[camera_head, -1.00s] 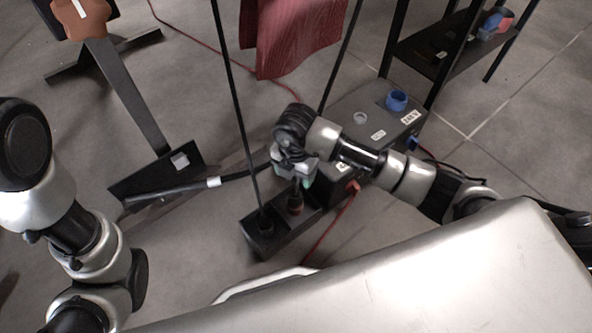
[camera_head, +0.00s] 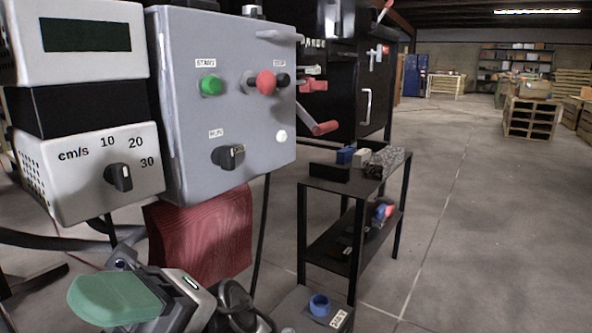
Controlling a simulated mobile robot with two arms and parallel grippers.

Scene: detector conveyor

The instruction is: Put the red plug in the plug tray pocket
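My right gripper (camera_head: 118,299) shows at the bottom left, close to the camera, with a green pad on its finger. The second finger does not show clearly, so I cannot tell whether it is open or holds anything. I do not see the red plug or the plug tray pocket in this view. The top of the grey socket box (camera_head: 293,311) shows at the bottom, with a blue round socket (camera_head: 320,305) and a label on it. My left gripper is out of view.
A grey control box (camera_head: 232,120) with a green button, red button and black knob stands at upper left, beside a speed dial unit (camera_head: 90,172). A red board (camera_head: 202,238) is below. A black shelf cart (camera_head: 318,191) holds small items. Open floor lies to the right.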

